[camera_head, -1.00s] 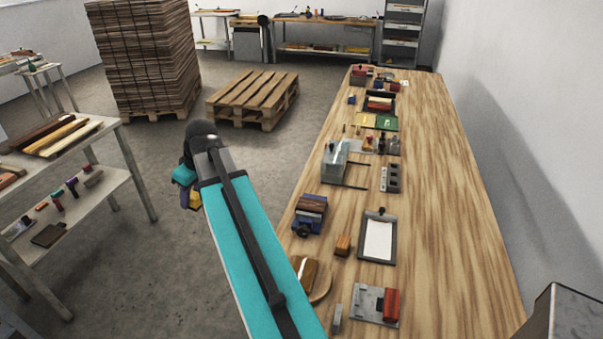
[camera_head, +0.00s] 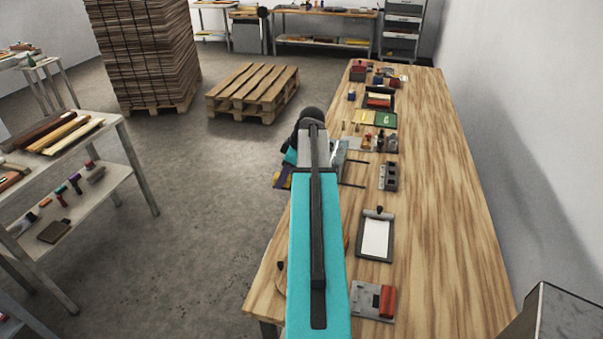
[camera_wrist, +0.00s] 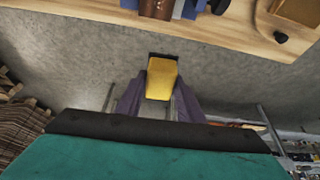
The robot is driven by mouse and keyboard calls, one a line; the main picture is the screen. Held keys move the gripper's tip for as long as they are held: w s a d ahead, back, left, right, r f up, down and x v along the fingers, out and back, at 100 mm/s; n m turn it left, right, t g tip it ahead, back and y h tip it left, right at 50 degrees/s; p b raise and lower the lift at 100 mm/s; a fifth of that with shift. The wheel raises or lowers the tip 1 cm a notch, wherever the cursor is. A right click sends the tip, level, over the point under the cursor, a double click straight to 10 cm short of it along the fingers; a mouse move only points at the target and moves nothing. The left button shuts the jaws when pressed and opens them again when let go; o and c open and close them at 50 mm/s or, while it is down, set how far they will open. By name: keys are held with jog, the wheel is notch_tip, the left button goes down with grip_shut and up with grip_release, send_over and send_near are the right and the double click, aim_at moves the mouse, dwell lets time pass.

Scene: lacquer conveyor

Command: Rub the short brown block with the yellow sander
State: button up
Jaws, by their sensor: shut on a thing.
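My gripper (camera_wrist: 160,104) has purple fingers and is shut on the yellow sander (camera_wrist: 162,78), seen in the middle of the wrist view. In the head view the yellow sander (camera_head: 285,179) shows partly below my arm, by the table's left edge. A brown block (camera_wrist: 156,8) in a blue holder (camera_wrist: 188,8) is at the top of the wrist view, cut by the frame edge. The sander is apart from it, with floor showing behind the sander. In the head view my arm hides this block and holder.
The long wooden table (camera_head: 440,220) carries a clipboard (camera_head: 376,238), a grey plate with a red block (camera_head: 388,302) and several other tools. A round board (camera_wrist: 268,28) shows in the wrist view. The table's right side is clear. A shelf (camera_head: 110,150) and a pallet (camera_head: 255,92) stand left.

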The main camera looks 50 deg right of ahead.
jog(key=s+d, duration=0.4)
jog(key=shift+s+d+f+p, duration=0.25)
jog(key=shift+p, duration=0.05)
